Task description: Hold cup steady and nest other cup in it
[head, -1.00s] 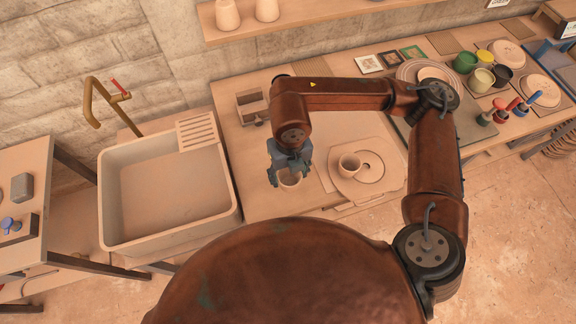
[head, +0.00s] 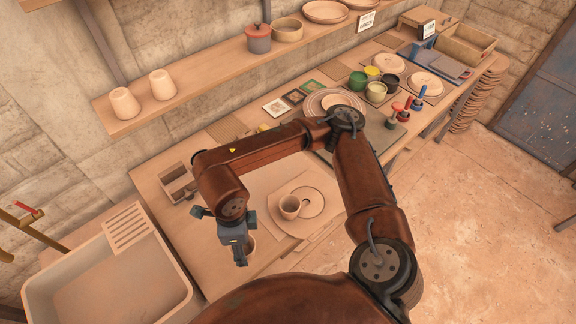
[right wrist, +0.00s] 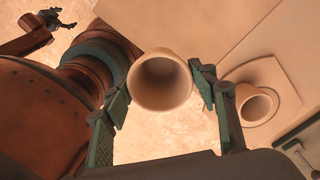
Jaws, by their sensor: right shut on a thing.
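A beige clay cup (right wrist: 160,82) sits between the fingers of my right gripper (right wrist: 162,92), its open mouth facing the wrist camera. The fingers are shut on its sides. In the head view, my right gripper (head: 240,256) mostly hides this cup (head: 251,243), near the table's front edge. A second beige cup (head: 290,207) stands upright and apart, to the right on a pale board; it also shows in the right wrist view (right wrist: 256,105). My left gripper (right wrist: 50,18) is small and dark at the upper left of the right wrist view; its opening is unclear.
A sink (head: 110,275) lies left of the table. A small wooden box (head: 178,183) stands behind my right gripper. Paint pots (head: 376,91) and plates fill the table's far right. A shelf (head: 215,91) runs along the wall above.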

